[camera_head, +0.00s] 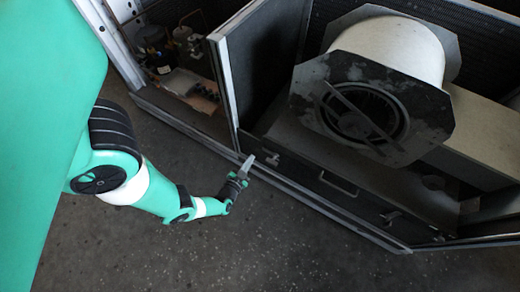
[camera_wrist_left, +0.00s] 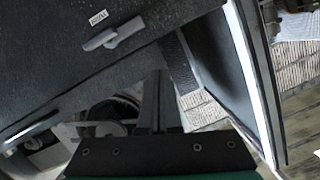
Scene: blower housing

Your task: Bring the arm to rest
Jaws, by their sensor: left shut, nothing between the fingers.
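My left arm comes in from the left in the head view. Its gripper (camera_head: 248,162) is over the lower front edge of the open housing, close to the foot of the upright divider. The fingers are shut and hold nothing. In the left wrist view the shut fingers (camera_wrist_left: 158,78) point up the picture in front of a dark panel (camera_wrist_left: 70,55) with a grey latch (camera_wrist_left: 112,33). I cannot tell whether the fingers touch the housing. My right gripper shows in neither view.
The blower (camera_head: 375,95) sits inside the housing, behind a front sill with a handle (camera_head: 338,184). An upright panel (camera_head: 228,90) parts it from a bay with pipes and a compressor (camera_head: 152,45). The grey floor (camera_head: 230,255) in front is clear.

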